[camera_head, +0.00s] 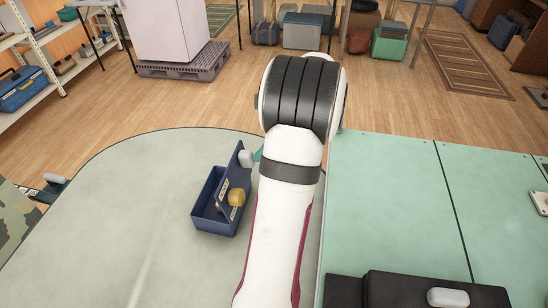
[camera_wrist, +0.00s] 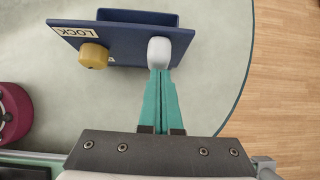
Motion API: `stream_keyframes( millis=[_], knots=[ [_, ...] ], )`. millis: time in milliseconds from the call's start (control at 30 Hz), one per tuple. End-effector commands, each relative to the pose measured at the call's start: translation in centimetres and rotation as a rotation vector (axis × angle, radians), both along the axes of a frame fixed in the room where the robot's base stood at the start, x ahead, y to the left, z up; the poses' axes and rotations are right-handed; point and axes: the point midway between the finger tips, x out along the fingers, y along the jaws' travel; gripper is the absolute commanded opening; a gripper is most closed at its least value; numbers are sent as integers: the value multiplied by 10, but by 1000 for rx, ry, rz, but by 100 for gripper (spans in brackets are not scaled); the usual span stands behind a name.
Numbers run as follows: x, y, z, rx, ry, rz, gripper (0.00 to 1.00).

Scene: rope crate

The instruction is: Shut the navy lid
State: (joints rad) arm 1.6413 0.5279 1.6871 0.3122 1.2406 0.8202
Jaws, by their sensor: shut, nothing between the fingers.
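The navy lid (camera_head: 236,172) stands open and tilted up along the right side of the navy crate (camera_head: 207,223). A yellow knob (camera_head: 236,197) and a pale grey knob (camera_head: 246,158) stick out from the lid. In the wrist view the lid (camera_wrist: 122,43) shows its outer face with a LOCK label (camera_wrist: 75,31), the yellow knob (camera_wrist: 93,56) and the grey knob (camera_wrist: 159,51). My gripper (camera_wrist: 161,73) is shut and empty, its teal fingertips right at the grey knob. I cannot tell whether they touch it. In the head view my arm hides most of the gripper.
The crate sits on a pale, rounded tabletop (camera_head: 120,220) with free room to its left and front. A green panelled surface (camera_head: 390,210) lies right of my arm. A green item with a grey handle (camera_head: 56,179) is at the table's left edge.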

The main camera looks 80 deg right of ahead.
Motion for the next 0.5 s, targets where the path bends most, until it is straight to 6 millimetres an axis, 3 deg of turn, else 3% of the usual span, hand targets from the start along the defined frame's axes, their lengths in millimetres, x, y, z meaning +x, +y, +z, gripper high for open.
stream_keyframes(
  millis=[500],
  knots=[
    [66,-2,7,11,486,7,0]
  ],
)
